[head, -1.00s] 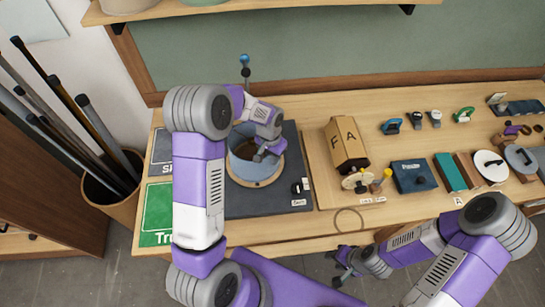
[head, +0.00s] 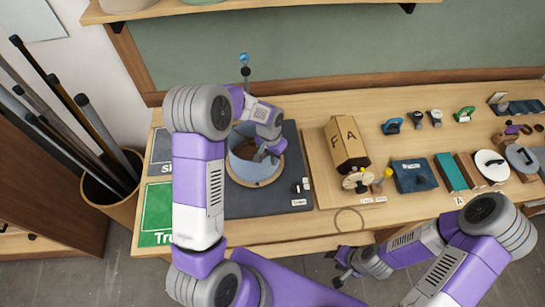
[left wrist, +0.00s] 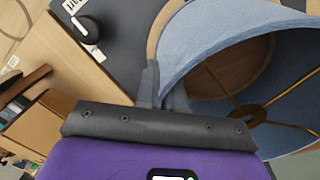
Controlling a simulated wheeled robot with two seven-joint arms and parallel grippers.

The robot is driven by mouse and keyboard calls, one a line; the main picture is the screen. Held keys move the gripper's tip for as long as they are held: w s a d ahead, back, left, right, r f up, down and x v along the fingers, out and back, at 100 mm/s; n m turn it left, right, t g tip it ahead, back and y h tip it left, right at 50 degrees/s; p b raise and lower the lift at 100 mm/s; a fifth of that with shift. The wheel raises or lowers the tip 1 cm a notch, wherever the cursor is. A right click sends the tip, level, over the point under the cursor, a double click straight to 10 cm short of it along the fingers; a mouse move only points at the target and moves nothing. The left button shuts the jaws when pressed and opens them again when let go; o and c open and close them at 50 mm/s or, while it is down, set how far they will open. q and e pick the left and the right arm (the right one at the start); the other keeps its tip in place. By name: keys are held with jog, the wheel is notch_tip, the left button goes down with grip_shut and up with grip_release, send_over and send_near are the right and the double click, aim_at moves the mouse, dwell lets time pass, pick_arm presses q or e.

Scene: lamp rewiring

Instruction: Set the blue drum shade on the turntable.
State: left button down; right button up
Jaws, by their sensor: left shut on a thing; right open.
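The blue drum shade (head: 247,168) stands over the round wooden turntable (head: 281,172) on the dark mat. In the left wrist view the shade (left wrist: 215,35) fills the upper right, with its brass spokes and ring inside. Wood of the turntable (left wrist: 156,32) shows through the shade and beside its wall. I cannot tell whether the shade's lower edge touches the turntable all round. My left gripper (head: 265,155) is shut on the near right part of the shade's wall; its fingers show in the left wrist view (left wrist: 162,88). My right gripper (head: 342,268) is open and empty off the bench's front edge.
The dark mat (head: 235,208) has a black knob (head: 297,188) on its right. A cardboard box (head: 346,145) marked F A and lamp parts stand further right. A green tile (head: 157,212) lies left. A bin of rods (head: 118,190) stands beside the bench.

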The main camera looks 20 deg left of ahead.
pick_arm(q)
jog(key=shift+f, duration=0.1)
jog(key=c, duration=1.7)
grip_release()
jog(key=o, duration=0.5)
jog(key=shift+o, duration=0.4)
jog(key=o, duration=0.4)
jog(key=shift+r+p, duration=2.55)
jog(key=shift+r, duration=1.5)
